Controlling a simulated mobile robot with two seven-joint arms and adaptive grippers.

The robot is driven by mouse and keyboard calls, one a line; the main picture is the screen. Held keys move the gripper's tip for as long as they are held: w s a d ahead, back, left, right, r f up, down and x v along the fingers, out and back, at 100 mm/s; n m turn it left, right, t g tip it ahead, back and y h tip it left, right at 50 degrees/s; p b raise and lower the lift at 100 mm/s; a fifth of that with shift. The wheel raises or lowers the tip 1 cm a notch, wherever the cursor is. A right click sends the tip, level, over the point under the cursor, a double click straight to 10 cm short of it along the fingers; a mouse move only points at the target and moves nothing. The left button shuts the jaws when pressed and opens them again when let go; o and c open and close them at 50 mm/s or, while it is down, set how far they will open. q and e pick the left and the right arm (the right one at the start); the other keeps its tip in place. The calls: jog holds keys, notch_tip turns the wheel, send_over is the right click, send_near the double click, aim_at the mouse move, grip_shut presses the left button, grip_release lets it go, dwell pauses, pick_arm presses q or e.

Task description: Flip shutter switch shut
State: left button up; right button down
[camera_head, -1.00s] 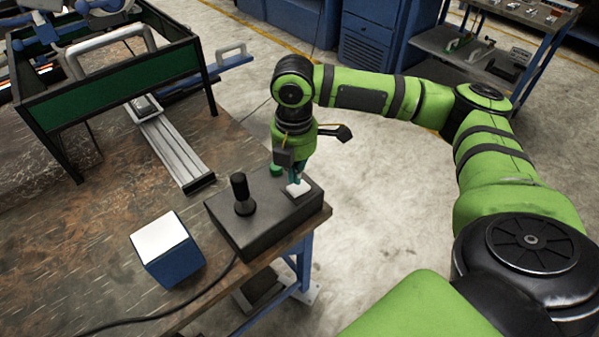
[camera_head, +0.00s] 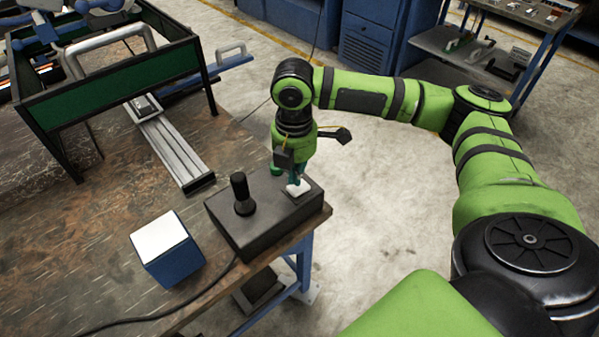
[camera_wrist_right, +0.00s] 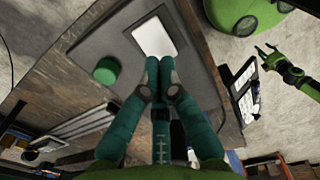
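The white shutter switch (camera_head: 297,190) sits on the right end of the dark control box (camera_head: 252,238). In the right wrist view the switch (camera_wrist_right: 155,37) is a pale rectangular plate just ahead of the fingertips. My right gripper (camera_head: 296,181) points down at the switch. Its teal fingers (camera_wrist_right: 158,62) are shut side by side with nothing between them, tips at the plate's near edge. I cannot tell whether they touch it, nor which way the switch is tilted. What appears to be my left gripper (camera_wrist_right: 265,57) is at the right of the wrist view, fingers spread.
A black joystick (camera_head: 242,195) stands on the box, and a green button (camera_wrist_right: 106,71) lies beside the switch. A blue, white-topped cube (camera_head: 167,250) is on the table (camera_head: 85,270). A metal rail (camera_head: 172,150) and a green-panelled frame (camera_head: 110,83) stand farther left.

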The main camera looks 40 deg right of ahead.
aim_at(295, 189)
jog(key=shift+s+f, duration=0.1)
jog(key=shift+f, duration=1.2)
dwell(0.4)
jog(key=shift+r+p, duration=0.65)
jog(key=shift+p, duration=0.05)
notch_tip(295, 189, up, 6)
jog(key=p, duration=0.7)
jog(key=shift+p, duration=0.35)
jog(key=shift+f, duration=0.15)
jog(key=shift+a, duration=0.1)
